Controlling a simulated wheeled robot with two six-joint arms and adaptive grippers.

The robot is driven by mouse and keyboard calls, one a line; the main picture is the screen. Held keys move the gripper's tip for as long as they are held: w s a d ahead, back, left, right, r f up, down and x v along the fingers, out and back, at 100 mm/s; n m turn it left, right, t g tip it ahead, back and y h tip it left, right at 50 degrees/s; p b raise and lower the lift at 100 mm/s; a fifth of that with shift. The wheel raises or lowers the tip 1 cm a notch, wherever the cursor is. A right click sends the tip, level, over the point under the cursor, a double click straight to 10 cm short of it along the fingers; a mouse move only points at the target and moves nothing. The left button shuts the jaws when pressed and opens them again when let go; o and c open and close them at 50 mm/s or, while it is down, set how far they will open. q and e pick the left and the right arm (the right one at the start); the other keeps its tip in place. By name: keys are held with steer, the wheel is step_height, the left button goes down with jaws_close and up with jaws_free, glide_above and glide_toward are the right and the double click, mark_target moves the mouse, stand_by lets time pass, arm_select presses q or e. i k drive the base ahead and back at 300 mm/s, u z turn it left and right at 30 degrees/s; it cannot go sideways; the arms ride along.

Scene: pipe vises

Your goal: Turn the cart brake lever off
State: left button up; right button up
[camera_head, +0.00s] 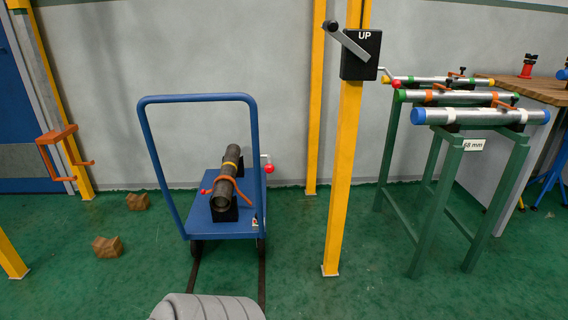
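A blue cart (199,226) with a tall blue push handle (196,98) stands left of centre on two dark floor rails. A lever with a red ball knob (269,168) sticks out at the cart's right side, its pale rod showing just above the knob. A smaller red knob (204,191) shows at the deck's left side. I cannot tell for certain which is the brake lever. A dark pipe (222,187) with a yellow band and an orange strap lies on the deck in black supports. Neither of my grippers is in view.
A yellow post (343,180) with a crank box marked UP stands right of the cart. Green racks (480,150) hold several silver pipes further right. Two brown chocks (107,246) lie on the floor at left. Floor between cart and post is clear.

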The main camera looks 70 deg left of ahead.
mark_target(269, 168)
steer(key=u, duration=0.45)
steer(key=i, duration=0.85)
steer(key=u, duration=0.8)
